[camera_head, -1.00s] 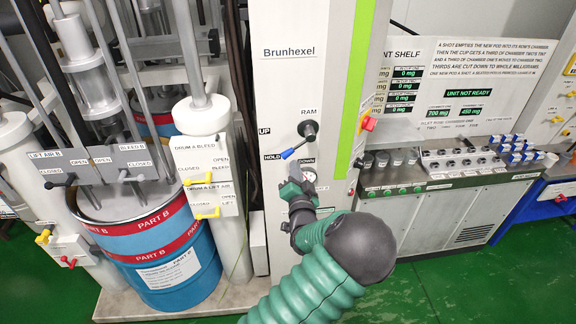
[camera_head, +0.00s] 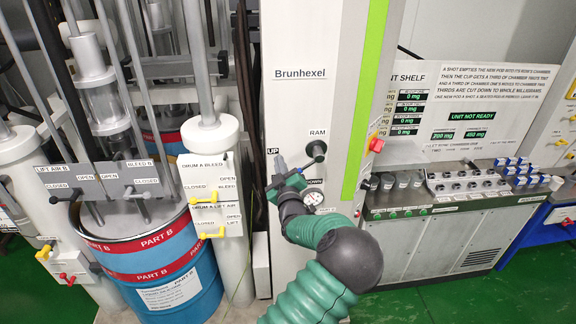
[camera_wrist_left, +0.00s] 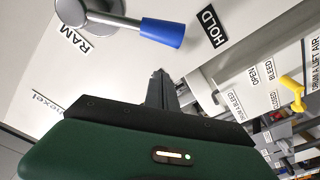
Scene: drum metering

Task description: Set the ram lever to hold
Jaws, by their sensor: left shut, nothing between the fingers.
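The ram lever has a dark round hub (camera_head: 316,149) on the white Brunhexel column, under the RAM label. Its blue-tipped handle (camera_wrist_left: 162,32) shows in the left wrist view and points toward the HOLD label (camera_wrist_left: 213,25). In the head view the handle is mostly hidden by my gripper. My right gripper is not in view.
A gauge (camera_head: 313,197) sits below the DOWN label, close to my left wrist. A blue Part B drum (camera_head: 185,292) and yellow-handled valves (camera_head: 206,198) stand left. A shelf unit (camera_head: 440,232) with cups and a display board stands right.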

